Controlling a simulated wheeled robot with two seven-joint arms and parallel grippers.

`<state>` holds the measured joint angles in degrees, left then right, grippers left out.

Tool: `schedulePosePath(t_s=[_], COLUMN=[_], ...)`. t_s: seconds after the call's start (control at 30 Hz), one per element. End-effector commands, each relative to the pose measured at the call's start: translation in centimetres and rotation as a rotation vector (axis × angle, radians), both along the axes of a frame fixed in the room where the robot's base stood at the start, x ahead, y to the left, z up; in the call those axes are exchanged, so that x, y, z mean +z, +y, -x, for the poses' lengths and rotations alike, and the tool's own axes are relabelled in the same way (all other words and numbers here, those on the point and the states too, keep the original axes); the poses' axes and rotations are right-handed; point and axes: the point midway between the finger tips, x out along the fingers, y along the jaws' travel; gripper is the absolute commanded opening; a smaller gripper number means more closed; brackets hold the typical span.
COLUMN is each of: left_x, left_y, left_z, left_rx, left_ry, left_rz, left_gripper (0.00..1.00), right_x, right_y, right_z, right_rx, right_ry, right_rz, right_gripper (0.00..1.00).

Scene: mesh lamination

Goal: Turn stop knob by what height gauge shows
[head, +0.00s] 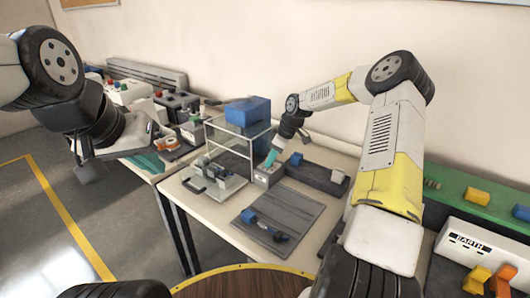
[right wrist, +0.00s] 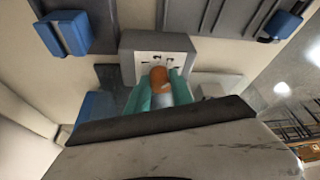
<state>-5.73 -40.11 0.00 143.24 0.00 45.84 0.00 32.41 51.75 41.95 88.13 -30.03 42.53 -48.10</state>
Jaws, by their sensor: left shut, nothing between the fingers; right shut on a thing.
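My right gripper (head: 272,158) reaches down to a small pale block (head: 265,174) with a reddish front, beside the glass-sided stand. In the right wrist view its teal fingers (right wrist: 158,90) are shut on an orange knob (right wrist: 158,76), which sits before a grey block with dark scale marks (right wrist: 157,50). The marks are too small to read. A blue and dark tool, perhaps the height gauge (head: 262,225), lies on a grey mat (head: 290,207); its reading cannot be made out. My left gripper (head: 90,172) is shut and empty, held up at the left over the floor.
A glass-sided stand (head: 228,150) carries a blue box (head: 247,111). A long dark grey block (head: 318,175) lies behind the mat. A green board with yellow pieces (head: 477,197) is at the right.

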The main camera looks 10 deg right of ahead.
Motion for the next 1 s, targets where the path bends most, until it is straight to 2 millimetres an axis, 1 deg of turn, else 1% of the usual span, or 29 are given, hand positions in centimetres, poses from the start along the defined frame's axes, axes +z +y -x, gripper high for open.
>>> schedulePosePath(t_s=[0.2,0.5,0.7,1.0], left_x=[0.00,0.00,0.00,0.00], left_y=[0.00,0.00,0.00,0.00], left_z=[0.00,0.00,0.00,0.00], left_rx=[0.000,0.000,0.000,0.000], left_ry=[0.000,0.000,0.000,0.000], left_rz=[0.000,0.000,0.000,0.000], left_gripper=[0.00,0.00,0.00,0.00], right_x=[0.16,0.14,0.15,0.10], right_y=[0.10,0.24,0.26,0.19], right_z=[0.10,0.16,0.16,0.18], right_rx=[-0.169,-0.340,-0.397,-0.413], right_ry=[-0.003,-0.004,-0.004,-0.002], right_rz=[0.004,0.001,0.000,0.000], right_gripper=[0.00,0.00,0.00,0.00])
